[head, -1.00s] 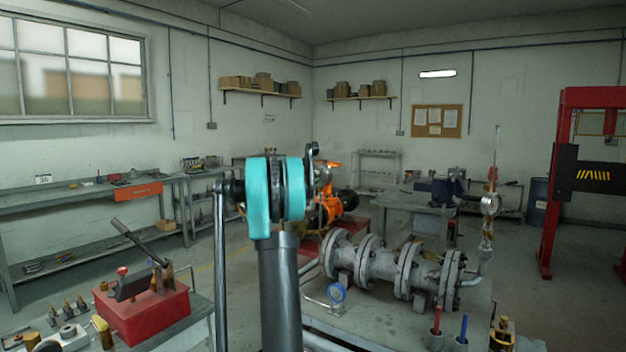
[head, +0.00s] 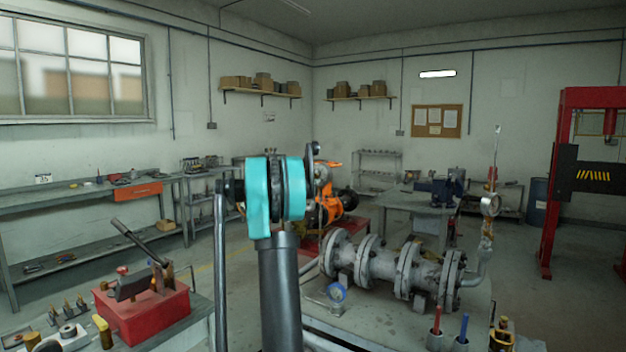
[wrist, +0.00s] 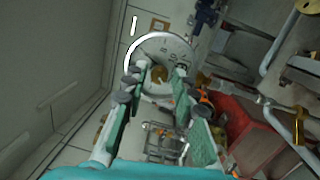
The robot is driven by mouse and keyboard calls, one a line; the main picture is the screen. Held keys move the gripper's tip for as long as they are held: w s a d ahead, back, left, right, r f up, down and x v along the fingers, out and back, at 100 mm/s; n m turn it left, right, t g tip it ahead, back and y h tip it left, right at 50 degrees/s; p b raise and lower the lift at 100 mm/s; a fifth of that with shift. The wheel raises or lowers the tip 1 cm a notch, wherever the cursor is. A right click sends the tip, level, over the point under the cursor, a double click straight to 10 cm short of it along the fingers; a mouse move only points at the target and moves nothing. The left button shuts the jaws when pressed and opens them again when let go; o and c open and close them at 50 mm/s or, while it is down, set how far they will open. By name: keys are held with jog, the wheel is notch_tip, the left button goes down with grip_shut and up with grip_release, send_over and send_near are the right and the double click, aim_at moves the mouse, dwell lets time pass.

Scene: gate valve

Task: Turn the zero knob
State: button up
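In the wrist view a round dial with a white face and bright rim (wrist: 172,46) lies just beyond my fingertips. A small tan round spot (wrist: 160,74) shows low on the dial, between the fingertips; I cannot tell whether it is the zero knob. My gripper (wrist: 158,72) is open, with two green-padded fingers apart and nothing seen held between them. The fingertips overlap the dial's lower part; contact cannot be told. In the head view a round gauge (head: 490,205) stands on the pipe at the right. My gripper is hidden there behind my arm.
An orange pump (head: 330,205) stands behind. A red box with a lever (head: 145,312) is at the lower left. A red press frame (head: 552,180) stands at right.

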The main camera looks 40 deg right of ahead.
jog(key=shift+o, duration=0.5)
jog(key=v, duration=1.2)
jog(key=s+a+f+m+g+y, duration=0.15)
jog(key=s+a+f+y, duration=0.35)
jog(key=s+a+f, duration=0.6)
jog(key=s+a+f+m+y, duration=0.2)
jog(key=s+a+f+y, duration=0.45)
jog(key=f, duration=0.75)
jog(key=s+a+f+y, duration=0.3)
jog(key=s+a+f, duration=0.4)
jog(key=s+a, duration=0.2)
jog(key=s+a+f+m+y, duration=0.1)
jog(key=s+a+f+y, duration=0.2)
jog(key=s+a+f, duration=0.5)
jog(key=s+a, duration=0.2)
jog(key=a, duration=0.2)
jog(key=shift+a+f+y, duration=0.2)
jog(key=shift+y, duration=0.15)
